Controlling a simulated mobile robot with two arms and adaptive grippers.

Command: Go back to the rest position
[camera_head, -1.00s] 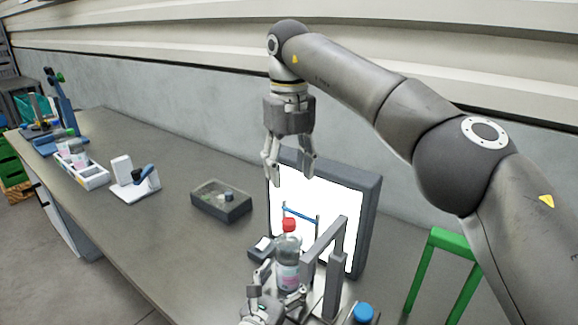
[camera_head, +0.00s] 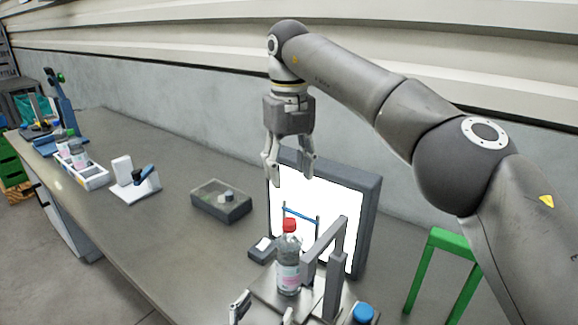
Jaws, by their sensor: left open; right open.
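My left gripper (camera_head: 262,312) is at the bottom edge of the head view, with only its two spread fingertips showing. It is open and empty, in front of and below a clear bottle with a red cap and pink label (camera_head: 288,272). The bottle stands upright on a metal plate, apart from the fingers. My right gripper (camera_head: 288,170) hangs fingers down, open and empty, above the table in front of the top left corner of a bright white panel.
The dark-framed panel (camera_head: 372,215) stands behind a grey bracket (camera_head: 322,245). A blue cap (camera_head: 363,313) is at the bottom. A clear-lidded dark box (camera_head: 221,203), a white stand (camera_head: 140,190) and a white bottle tray (camera_head: 95,177) sit along the table. A green frame (camera_head: 455,243) is at right.

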